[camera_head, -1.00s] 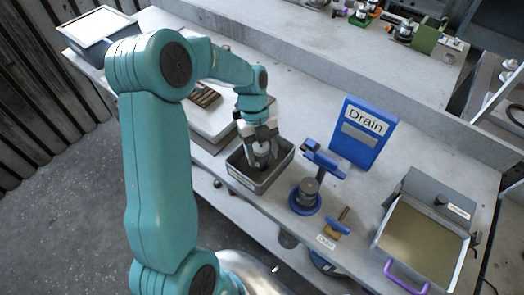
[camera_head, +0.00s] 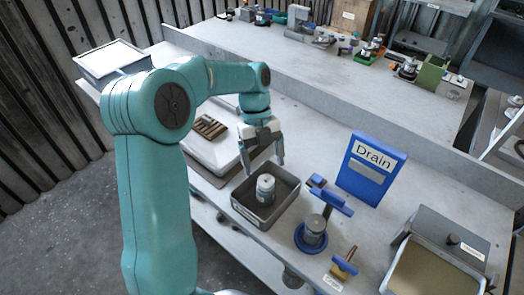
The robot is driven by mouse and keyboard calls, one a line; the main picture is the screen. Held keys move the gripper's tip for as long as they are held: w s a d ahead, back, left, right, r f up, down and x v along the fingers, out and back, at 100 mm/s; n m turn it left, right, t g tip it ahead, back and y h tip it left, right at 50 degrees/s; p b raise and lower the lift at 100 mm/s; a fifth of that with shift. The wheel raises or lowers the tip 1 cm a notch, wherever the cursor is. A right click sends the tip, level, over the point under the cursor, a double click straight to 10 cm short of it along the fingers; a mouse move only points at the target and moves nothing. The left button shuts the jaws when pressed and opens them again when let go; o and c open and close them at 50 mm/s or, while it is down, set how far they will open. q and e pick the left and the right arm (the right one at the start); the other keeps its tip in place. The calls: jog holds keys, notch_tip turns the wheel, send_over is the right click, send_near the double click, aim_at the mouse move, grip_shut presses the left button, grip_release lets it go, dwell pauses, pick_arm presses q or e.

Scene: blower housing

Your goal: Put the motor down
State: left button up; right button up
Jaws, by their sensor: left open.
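The motor (camera_head: 265,189), a small grey-white cylinder, stands upright in the dark grey rectangular tray (camera_head: 289,205) on the bench. My left gripper (camera_head: 262,168) is open and empty. It hangs just above and behind the motor, over the tray's far side, with its fingers pointing down and apart from the motor. The motor's top and side are in plain sight. My right gripper is not in view.
A blue stand (camera_head: 331,198) with a grey cylinder (camera_head: 314,229) is right of the tray. A blue "Drain" sign (camera_head: 370,167) stands behind it. A white slab (camera_head: 212,152) lies left. A shallow basin (camera_head: 437,273) is at the right.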

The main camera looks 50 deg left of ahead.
pick_arm(q)
jog(key=v, duration=0.3)
jog(key=shift+a+r, duration=0.15)
jog(key=shift+r, duration=0.1)
dwell(0.5)
